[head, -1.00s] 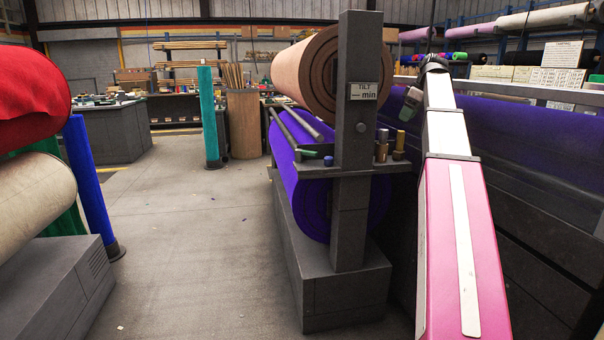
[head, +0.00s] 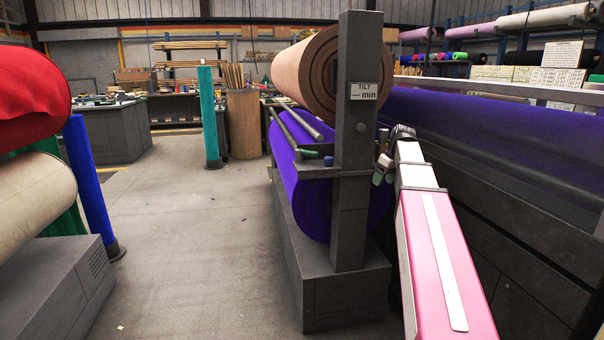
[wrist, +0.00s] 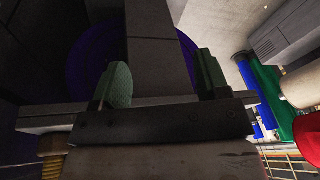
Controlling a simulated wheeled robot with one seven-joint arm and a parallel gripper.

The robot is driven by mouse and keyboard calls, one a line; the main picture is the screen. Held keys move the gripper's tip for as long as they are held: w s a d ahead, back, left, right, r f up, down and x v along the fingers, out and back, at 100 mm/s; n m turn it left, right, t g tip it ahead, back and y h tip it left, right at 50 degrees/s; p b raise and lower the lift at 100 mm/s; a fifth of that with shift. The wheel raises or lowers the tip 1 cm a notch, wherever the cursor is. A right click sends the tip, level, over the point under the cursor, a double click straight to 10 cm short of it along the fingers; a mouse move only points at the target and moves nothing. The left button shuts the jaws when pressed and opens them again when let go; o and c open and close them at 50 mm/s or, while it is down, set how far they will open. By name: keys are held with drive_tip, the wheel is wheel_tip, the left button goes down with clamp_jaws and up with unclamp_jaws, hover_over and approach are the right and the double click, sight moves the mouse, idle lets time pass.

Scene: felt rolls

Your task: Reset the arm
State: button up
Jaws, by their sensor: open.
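My arm, pink and white, reaches forward from the lower right of the head view to the dark post (head: 353,205) of the roll stand. My gripper (head: 383,172) hangs at its end, just right of that post and beside the small shelf. In the wrist view my gripper (wrist: 163,82) is open, its two green-padded fingers apart. Nothing is held between them. The grey post (wrist: 155,40) shows behind the gap, with the purple roll (wrist: 95,50) beyond. Whether the fingers touch the shelf cannot be told.
The stand carries a tan roll (head: 305,75) above a purple roll (head: 300,190). A long purple roll (head: 480,130) lies on the right. A red roll (head: 30,95) and a cream roll (head: 35,190) are at left. The floor (head: 190,250) between is clear.

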drive_tip(key=s+a+f+m+h, duration=0.1)
drive_tip(key=s+a+f+m, duration=0.1)
drive_tip(key=s+f, duration=0.5)
drive_tip(key=s+a+f+m+g+h, duration=0.1)
drive_tip(key=s+a+f, duration=0.4)
drive_tip(key=f, duration=1)
drive_tip(key=s+a+f+m, duration=0.3)
drive_tip(key=s+a+f, duration=0.1)
drive_tip(key=s+f, duration=0.7)
drive_tip(key=shift+a+f+m+g+h, duration=0.3)
drive_tip(key=shift+f+m+h, duration=0.1)
drive_tip(key=shift+f, duration=0.2)
idle(0.4)
